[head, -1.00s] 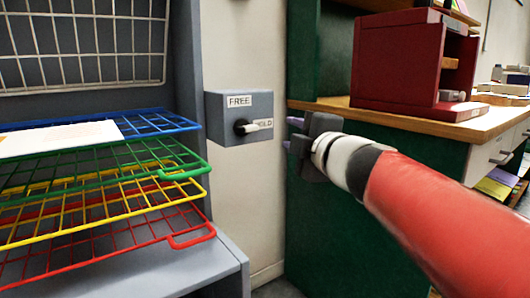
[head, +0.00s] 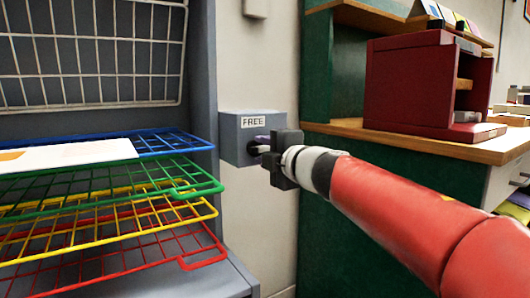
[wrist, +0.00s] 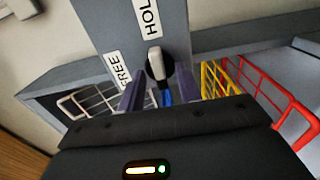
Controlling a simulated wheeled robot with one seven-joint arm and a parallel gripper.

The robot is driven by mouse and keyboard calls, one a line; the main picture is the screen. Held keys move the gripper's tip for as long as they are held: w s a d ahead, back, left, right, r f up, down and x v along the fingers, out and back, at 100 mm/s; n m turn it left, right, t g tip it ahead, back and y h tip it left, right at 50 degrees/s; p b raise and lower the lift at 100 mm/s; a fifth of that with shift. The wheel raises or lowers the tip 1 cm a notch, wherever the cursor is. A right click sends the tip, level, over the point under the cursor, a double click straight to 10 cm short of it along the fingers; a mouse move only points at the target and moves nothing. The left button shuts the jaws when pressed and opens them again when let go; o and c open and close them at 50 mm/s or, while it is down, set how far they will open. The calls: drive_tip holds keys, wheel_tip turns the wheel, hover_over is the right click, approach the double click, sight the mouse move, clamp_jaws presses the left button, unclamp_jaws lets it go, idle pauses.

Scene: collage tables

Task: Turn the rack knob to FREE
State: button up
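The grey knob box (head: 230,138) is on the wall right of the wire rack, with a white FREE label (head: 253,122) at its top. In the wrist view, the black knob with a white pointer (wrist: 155,56) sits on the box (wrist: 98,22). The pointer aims towards the HOLD label (wrist: 148,18), and the FREE label (wrist: 118,69) is to the left. My gripper (head: 263,145) is at the right side of the box and hides the HOLD label in the head view. In the wrist view, its two purple fingers (wrist: 160,90) are apart, just short of the knob, one on each side.
The wire rack has blue (head: 165,142), green (head: 200,186), yellow (head: 212,211) and red (head: 221,256) shelves left of the box. A white sheet (head: 70,155) lies on the blue one. A green cabinet with a wooden top (head: 345,128) and a red case (head: 405,85) stands right.

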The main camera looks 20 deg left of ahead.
drive_tip(key=shift+c, duration=0.3)
clamp_jaws()
drive_tip(key=shift+n, duration=0.3)
drive_tip(key=shift+n+b, duration=1.5)
drive_tip(key=shift+n, duration=7.1)
